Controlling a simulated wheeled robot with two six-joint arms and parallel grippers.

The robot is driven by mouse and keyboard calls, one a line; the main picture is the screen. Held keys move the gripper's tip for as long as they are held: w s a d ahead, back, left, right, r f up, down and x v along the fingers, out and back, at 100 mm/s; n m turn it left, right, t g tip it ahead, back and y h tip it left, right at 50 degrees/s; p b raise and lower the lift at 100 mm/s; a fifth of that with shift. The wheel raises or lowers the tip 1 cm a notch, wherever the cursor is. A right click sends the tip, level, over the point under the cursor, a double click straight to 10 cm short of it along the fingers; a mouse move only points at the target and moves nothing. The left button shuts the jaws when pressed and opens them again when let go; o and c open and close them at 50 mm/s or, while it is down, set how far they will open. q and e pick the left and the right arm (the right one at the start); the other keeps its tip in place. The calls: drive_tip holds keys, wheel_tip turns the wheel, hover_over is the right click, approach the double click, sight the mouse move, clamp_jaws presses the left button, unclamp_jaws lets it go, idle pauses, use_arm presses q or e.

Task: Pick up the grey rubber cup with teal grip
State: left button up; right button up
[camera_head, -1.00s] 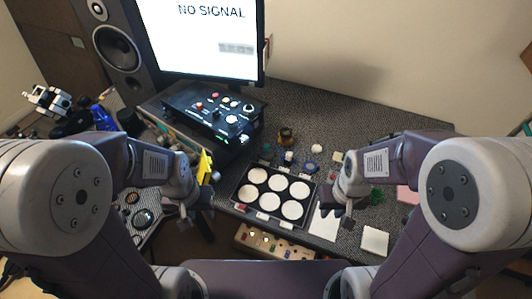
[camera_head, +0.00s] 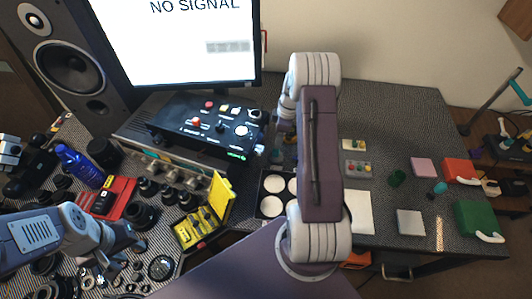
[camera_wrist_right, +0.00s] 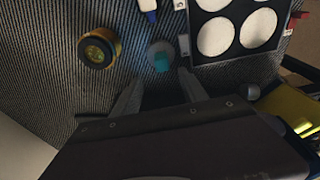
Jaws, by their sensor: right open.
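The grey cup with a teal grip (camera_wrist_right: 160,58) stands on the dark textured table in the right wrist view. My right gripper (camera_wrist_right: 160,88) is open, its two fingers apart just short of the cup, with nothing between them. In the head view my right arm reaches forward across the table and hides most of the area around its gripper (camera_head: 280,140). My left gripper (camera_head: 105,270) is at the lower left over dark lens parts; its jaws are too unclear to tell.
A brass-coloured ring part (camera_wrist_right: 97,50) lies left of the cup. A black tray with white round pads (camera_wrist_right: 192,30) is close on its right. The control box (camera_head: 210,125) and monitor (camera_head: 180,45) stand behind. A yellow case (camera_head: 203,218) lies open.

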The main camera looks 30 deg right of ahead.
sight(276, 154)
wheel_tip(276, 154, down, 2)
drive_tip(key=shift+a+f, duration=0.1)
drive_tip(key=shift+f, duration=0.05)
drive_tip(key=shift+w+a+f, duration=0.1)
drive_tip(key=shift+w+f, duration=0.1)
drive_tip(key=shift+w, duration=0.1)
drive_tip(key=shift+a+f, duration=0.1)
drive_tip(key=shift+f, duration=0.2)
drive_tip(key=f, duration=0.2)
drive_tip(key=f+p, duration=0.1)
drive_tip(key=f, duration=0.1)
drive_tip(key=shift+s+a, duration=0.15)
drive_tip(key=shift+s, duration=0.15)
drive_tip(key=shift+w+f, duration=0.1)
drive_tip(key=shift+f, duration=0.2)
clamp_jaws()
